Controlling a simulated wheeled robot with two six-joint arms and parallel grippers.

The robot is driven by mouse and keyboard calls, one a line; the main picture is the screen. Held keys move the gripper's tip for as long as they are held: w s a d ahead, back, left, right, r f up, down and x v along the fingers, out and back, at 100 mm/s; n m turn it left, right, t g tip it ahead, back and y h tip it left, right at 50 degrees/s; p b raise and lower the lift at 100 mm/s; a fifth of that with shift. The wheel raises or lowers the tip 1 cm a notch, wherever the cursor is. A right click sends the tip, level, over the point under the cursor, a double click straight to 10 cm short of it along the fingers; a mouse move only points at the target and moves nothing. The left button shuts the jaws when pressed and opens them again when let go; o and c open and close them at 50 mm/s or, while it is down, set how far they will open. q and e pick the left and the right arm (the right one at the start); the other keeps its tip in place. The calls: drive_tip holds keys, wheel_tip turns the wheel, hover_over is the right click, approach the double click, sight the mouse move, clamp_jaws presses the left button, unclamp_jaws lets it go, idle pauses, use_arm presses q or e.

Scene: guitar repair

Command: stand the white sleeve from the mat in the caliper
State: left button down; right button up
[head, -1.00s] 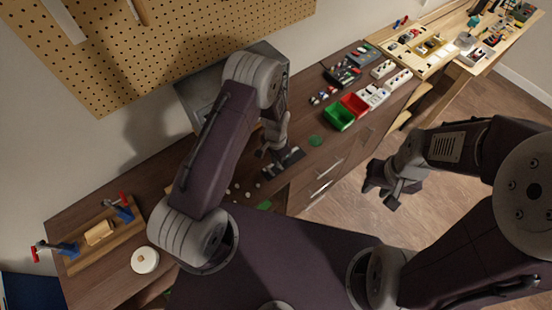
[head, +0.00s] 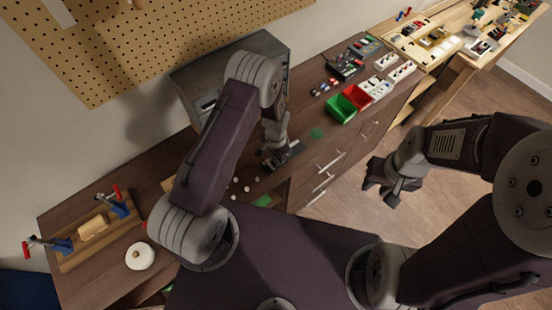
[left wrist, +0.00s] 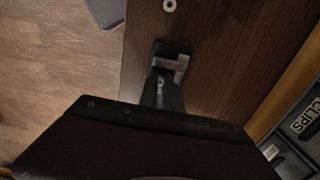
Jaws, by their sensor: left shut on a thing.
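My left gripper (head: 268,158) is low over the workbench, at a dark, low tool (head: 290,153) that looks like the caliper. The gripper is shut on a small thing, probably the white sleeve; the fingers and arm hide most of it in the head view. In the left wrist view, the fingertips (left wrist: 165,72) are beside a black block with a pale grey bar. I cannot tell whether the held thing touches the caliper. A green round mat (head: 317,133) looks bare. My right gripper (head: 392,180) hangs over the floor, apart from the bench; it looks open and empty.
Small white pieces (head: 247,189) lie near a green patch (head: 262,201). Green (head: 341,107) and red (head: 357,97) bins stand right of my left arm. A grey metal box (head: 190,80) is behind it. A clamped wooden board (head: 75,258) and white disc (head: 140,256) lie left.

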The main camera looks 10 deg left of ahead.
use_arm(q)
drive_tip(key=shift+f+b, duration=0.3)
drive_tip(key=shift+f, duration=0.05)
drive_tip(key=c, duration=1.5)
unclamp_jaws()
drive_tip(key=shift+o, duration=0.2)
drive_tip(key=shift+d+r, duration=0.1)
drive_tip(key=shift+w, duration=0.1)
drive_tip(key=shift+r, duration=0.25)
drive_tip(key=r+b, duration=0.2)
drive_tip(key=r, duration=0.6)
drive_tip(key=shift+s+r, duration=0.2)
